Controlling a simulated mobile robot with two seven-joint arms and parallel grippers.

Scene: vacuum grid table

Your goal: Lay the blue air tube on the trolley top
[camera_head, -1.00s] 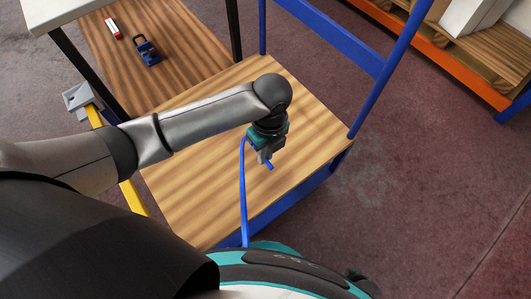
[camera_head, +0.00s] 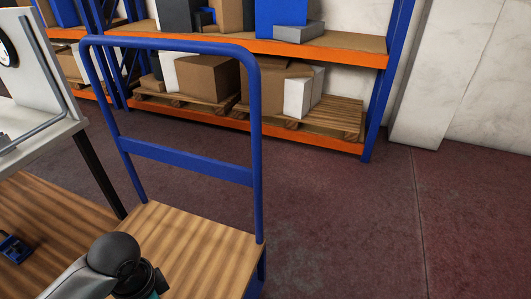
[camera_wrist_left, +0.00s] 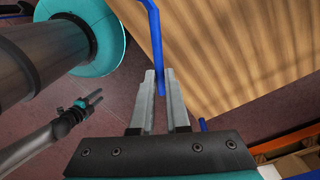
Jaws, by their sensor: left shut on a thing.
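The blue air tube (camera_wrist_left: 151,18) runs from the top of the left wrist view down between the fingers of my left gripper (camera_wrist_left: 162,82), which is shut on it. A short blue piece (camera_wrist_left: 203,125) shows just right of the fingers. The wooden trolley top (camera_wrist_left: 225,45) lies beyond the gripper; whether the tube touches it I cannot tell. In the head view the trolley top (camera_head: 205,245) is partly visible, with my left wrist over its near left part and the fingers out of frame. My right gripper (camera_wrist_left: 95,97) is small at the left of the wrist view, its jaws unclear.
The trolley's blue handle frame (camera_head: 255,140) rises at its far end. A bench with a wooden lower shelf (camera_head: 45,225) stands left, bearing a blue item (camera_head: 14,248). Orange-and-blue racking (camera_head: 310,140) with boxes stands behind. The floor (camera_head: 370,230) on the right is clear.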

